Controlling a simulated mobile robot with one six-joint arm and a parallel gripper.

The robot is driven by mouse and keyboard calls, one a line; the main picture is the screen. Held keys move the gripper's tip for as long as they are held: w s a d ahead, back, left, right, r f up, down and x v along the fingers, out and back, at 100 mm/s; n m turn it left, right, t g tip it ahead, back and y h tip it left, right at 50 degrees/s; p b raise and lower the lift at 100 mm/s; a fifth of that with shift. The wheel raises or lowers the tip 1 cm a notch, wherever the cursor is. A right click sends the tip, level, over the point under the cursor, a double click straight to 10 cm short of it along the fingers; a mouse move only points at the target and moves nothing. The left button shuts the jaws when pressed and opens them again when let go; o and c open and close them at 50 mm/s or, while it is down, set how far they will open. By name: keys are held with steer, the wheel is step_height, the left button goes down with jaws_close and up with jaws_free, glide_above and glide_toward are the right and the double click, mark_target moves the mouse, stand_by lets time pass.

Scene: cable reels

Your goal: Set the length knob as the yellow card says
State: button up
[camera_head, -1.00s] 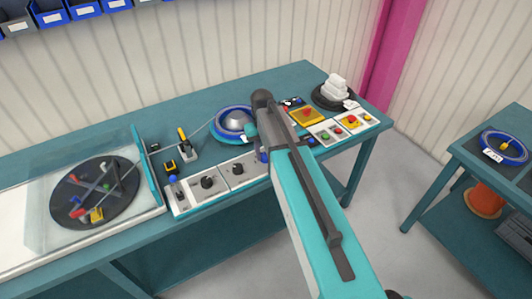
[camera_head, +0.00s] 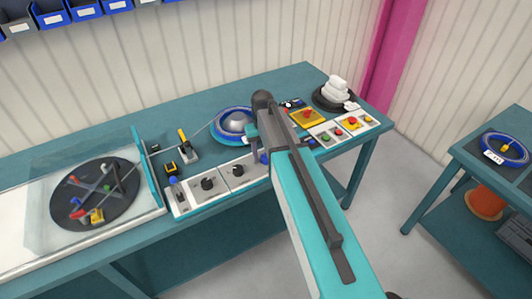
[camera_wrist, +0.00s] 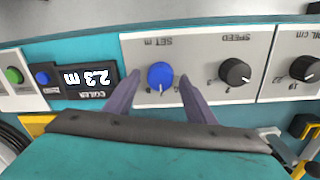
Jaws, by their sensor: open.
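The blue knob (camera_wrist: 160,76) marked SET m shows upside down on a grey panel (camera_wrist: 137,50) in the wrist view. My gripper (camera_wrist: 160,92) is open, with one finger on each side of this knob. A gap shows on both sides, so I see no grip on it. A white pointer mark is at the knob's lower edge in this picture. I cannot make out a yellow card with readable writing in either view.
A black SPEED knob (camera_wrist: 235,72) and another black knob (camera_wrist: 304,69) are to the right. A COILER display (camera_wrist: 88,78) reads 2.3 m. In the head view, a blue reel (camera_head: 234,124) stands behind the panel, and a yellow box with a red button (camera_head: 308,116) is to the right.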

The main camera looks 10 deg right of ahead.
mark_target(264, 156)
steer(key=shift+r, duration=0.15)
step_height(264, 156, up, 14)
steer(key=b, duration=0.3)
steer(key=shift+a+f, duration=0.25)
stand_by(0.4)
stand_by(0.5)
